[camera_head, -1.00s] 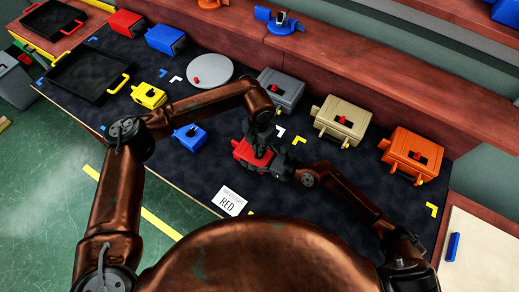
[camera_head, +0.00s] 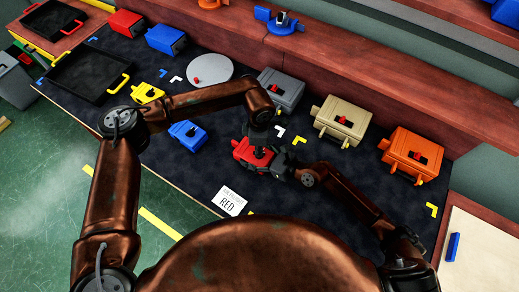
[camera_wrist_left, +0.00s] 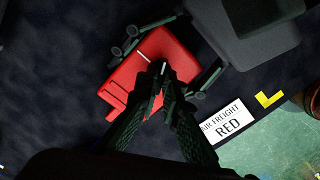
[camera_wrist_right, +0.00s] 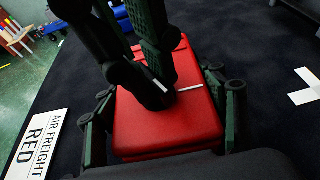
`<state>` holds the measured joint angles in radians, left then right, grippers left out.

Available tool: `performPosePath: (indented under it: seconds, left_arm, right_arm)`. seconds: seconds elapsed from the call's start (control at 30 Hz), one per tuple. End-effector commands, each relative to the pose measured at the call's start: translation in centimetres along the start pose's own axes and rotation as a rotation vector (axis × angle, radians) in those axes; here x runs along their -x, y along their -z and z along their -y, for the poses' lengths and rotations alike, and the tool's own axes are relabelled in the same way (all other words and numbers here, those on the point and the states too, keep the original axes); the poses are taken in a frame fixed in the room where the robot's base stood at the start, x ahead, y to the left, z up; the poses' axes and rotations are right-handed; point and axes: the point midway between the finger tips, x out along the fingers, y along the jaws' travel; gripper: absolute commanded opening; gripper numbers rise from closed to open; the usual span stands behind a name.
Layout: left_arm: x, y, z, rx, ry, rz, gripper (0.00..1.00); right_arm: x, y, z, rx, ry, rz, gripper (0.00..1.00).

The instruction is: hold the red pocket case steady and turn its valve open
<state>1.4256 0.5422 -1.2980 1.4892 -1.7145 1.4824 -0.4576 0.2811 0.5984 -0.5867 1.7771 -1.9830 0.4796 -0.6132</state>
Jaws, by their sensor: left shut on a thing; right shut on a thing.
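The red pocket case (camera_head: 241,148) lies on the dark mat in front of me. My right gripper (camera_head: 271,160) is shut on it, with one finger along each of two opposite sides, as the right wrist view (camera_wrist_right: 165,125) shows. My left gripper (camera_head: 259,150) comes down from above and is shut at the middle of the case's top, where the valve is. The left gripper's fingers hide the valve, so its turn angle cannot be told. A short white line shows on the lid beside those fingertips in the left wrist view (camera_wrist_left: 144,57).
A card reading "AIR FREIGHT RED" (camera_head: 229,201) lies left of the case. Blue (camera_head: 189,135) and yellow (camera_head: 148,95) small cases are to the left. Grey (camera_head: 281,88), tan (camera_head: 342,120) and orange (camera_head: 411,153) cases stand behind and right.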

Motion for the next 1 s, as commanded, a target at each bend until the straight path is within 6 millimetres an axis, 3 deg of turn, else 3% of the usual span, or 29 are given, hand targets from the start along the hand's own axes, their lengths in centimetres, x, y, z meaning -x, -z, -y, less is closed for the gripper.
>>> performPosePath:
  seconds: [0.5, 1.0]
  left_arm:
    - [0.12, -0.23, 0.12, -0.408, 0.0, 0.004, 0.0]
    - [0.13, -0.29, 0.16, -0.529, 0.001, 0.006, 0.0]
  right_arm:
    - [-0.04, 0.14, -0.02, 0.0, 0.0, -0.003, 0.26]
    - [-0.04, 0.15, -0.01, 0.0, 0.0, -0.003, 0.26]
